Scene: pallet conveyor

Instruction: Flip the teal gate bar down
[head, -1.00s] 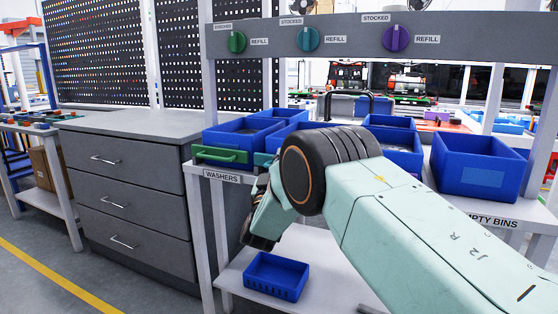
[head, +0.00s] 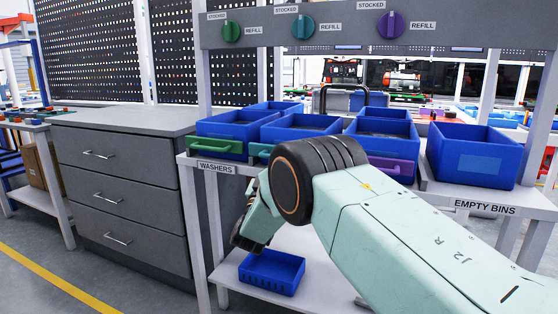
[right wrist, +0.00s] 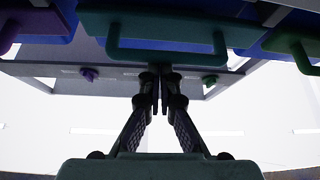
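The teal gate bar (head: 263,151) is on the front of a blue bin on the rack. In the head view only its left end shows; my right arm hides the rest. In the right wrist view the teal gate bar (right wrist: 165,27) spans the top middle, with its U-shaped handle towards my fingers. My right gripper (right wrist: 161,72) has its fingertips together beside the handle, with nothing seen between them. Whether they touch the handle I cannot tell. In the head view my right gripper's fingers are not clearly seen. My left gripper is not in view.
A green bar (head: 215,146) and a purple bar (head: 392,167) flank the teal one. A small blue bin (head: 271,272) sits on the lower shelf. A teal knob (head: 303,27) is on the panel above. An empty-bins container (head: 470,160) stands at the right.

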